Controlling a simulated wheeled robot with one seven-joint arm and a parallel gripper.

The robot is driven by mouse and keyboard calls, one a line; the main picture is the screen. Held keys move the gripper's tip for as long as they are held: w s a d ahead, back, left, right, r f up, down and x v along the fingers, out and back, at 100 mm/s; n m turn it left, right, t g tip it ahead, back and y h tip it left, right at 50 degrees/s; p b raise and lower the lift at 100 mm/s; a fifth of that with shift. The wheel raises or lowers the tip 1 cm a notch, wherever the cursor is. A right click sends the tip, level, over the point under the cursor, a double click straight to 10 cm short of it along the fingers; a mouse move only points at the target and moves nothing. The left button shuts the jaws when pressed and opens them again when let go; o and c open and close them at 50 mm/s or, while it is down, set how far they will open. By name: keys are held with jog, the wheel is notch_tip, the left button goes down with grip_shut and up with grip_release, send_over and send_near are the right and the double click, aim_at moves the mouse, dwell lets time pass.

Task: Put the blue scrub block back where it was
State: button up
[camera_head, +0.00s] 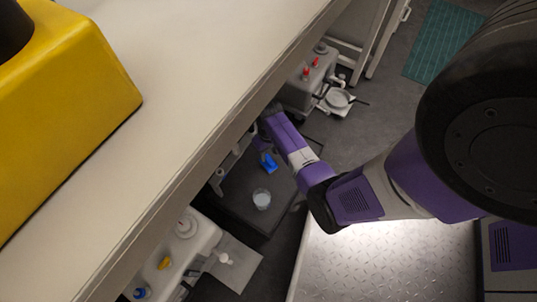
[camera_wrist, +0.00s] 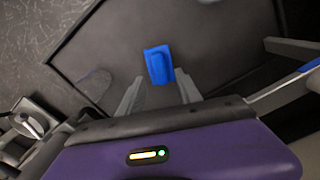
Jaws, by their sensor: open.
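The blue scrub block (camera_head: 268,161) is on or just above a dark, low platform (camera_head: 235,190) under the counter. In the wrist view the blue block (camera_wrist: 158,65) appears just ahead of the fingertips, near the line between them and slightly tilted. My gripper (camera_wrist: 160,79) is open, with one finger on each side below the block in the picture. I see no finger closed on the block, and cannot tell the exact gap to it. In the head view my purple forearm reaches under the counter edge, and the fingers are hard to make out.
A clear cup (camera_head: 262,199) stands on the platform near the block. The pale counter (camera_head: 170,100) overhangs from the left. White devices stand at the upper end (camera_head: 310,82) and lower end (camera_head: 180,245). A yellow machine (camera_head: 60,100) is on the counter.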

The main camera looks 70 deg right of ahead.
notch_tip(320, 180, up, 7)
jog(key=p, duration=0.3)
jog(key=n+t+h, duration=0.2)
jog(key=h, duration=0.1)
send_near(268, 160)
notch_tip(268, 160, up, 3)
jog(key=s+a, duration=0.2)
jog(key=s+a+r+n+t+y, duration=0.1)
jog(key=s+a+r+t, duration=0.1)
jog(key=a+r+t, duration=0.2)
jog(key=s+a+r+n+t+y, duration=0.1)
jog(key=s+a+r+n+t, duration=0.1)
jog(key=a+r, duration=0.9)
jog(key=s+a+r+n+t+y, duration=0.1)
jog(key=a+r+t, duration=0.6)
jog(key=r, duration=1.3)
jog(key=shift+s+a+n, duration=0.55)
jog(key=shift+s+n, duration=0.15)
jog(key=shift+s, duration=0.45)
jog(key=shift+s, duration=0.1)
